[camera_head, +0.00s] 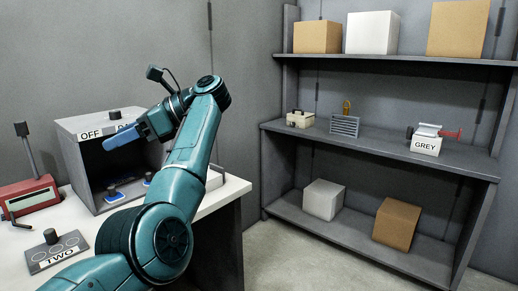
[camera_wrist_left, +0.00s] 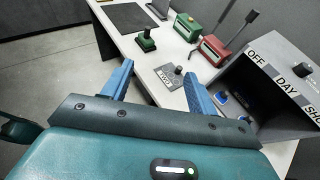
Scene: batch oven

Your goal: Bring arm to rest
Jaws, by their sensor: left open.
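My left arm reaches across the front of the grey batch oven (camera_head: 72,150). My left gripper (camera_head: 108,142) is in the air before the oven's upper front. In the left wrist view its two blue fingers (camera_wrist_left: 158,72) are spread apart with nothing between them. The oven also shows at the right of that view (camera_wrist_left: 245,72), its labels reading OFF, DAY and a cut-off word. Small blue items (camera_head: 115,196) sit inside its open chamber. My right gripper is in neither view.
A panel marked TWO (camera_head: 60,255) and a red box with a lever (camera_head: 30,197) stand on the white table left of the oven. A green box (camera_wrist_left: 187,27) and green lever base (camera_wrist_left: 147,40) stand farther along. Grey shelves (camera_head: 385,137) hold boxes at right, with open floor before them.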

